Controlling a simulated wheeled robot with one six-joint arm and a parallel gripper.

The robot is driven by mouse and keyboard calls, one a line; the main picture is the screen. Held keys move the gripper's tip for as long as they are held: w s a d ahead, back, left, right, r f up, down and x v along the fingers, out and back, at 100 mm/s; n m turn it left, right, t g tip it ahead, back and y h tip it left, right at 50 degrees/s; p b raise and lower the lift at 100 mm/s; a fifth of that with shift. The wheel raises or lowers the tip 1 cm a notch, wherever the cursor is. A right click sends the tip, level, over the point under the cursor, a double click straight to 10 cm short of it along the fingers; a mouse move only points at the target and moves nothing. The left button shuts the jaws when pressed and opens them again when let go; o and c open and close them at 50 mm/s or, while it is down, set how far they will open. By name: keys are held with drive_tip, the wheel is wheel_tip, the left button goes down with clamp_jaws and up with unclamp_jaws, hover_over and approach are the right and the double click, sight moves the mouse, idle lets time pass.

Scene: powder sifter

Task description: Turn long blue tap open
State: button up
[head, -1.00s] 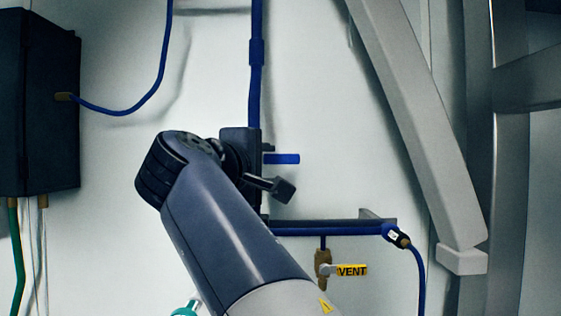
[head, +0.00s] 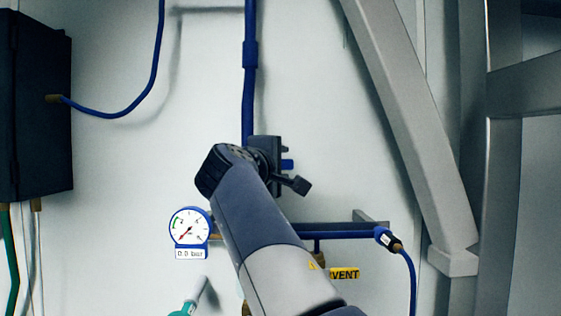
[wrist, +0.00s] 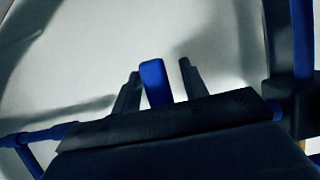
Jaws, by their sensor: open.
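The long blue tap handle (head: 287,164) shows as a short blue piece in the head view, mostly hidden behind my gripper. In the wrist view the blue handle (wrist: 153,80) stands between the two dark fingers of my gripper (wrist: 160,84). The gripper is open, with a finger on either side of the handle. The left finger is close to the handle, and a wider light gap shows on the right. I cannot tell whether either finger touches it.
A yellow VENT tap (head: 344,274) sits below the horizontal blue pipe (head: 340,234). A pressure gauge (head: 190,226) is left of my arm. A dark box (head: 35,110) is at the far left. A grey diagonal beam (head: 410,120) bounds the right side.

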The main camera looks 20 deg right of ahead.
drive_tip(key=shift+c, duration=0.3)
clamp_jaws()
idle(0.3)
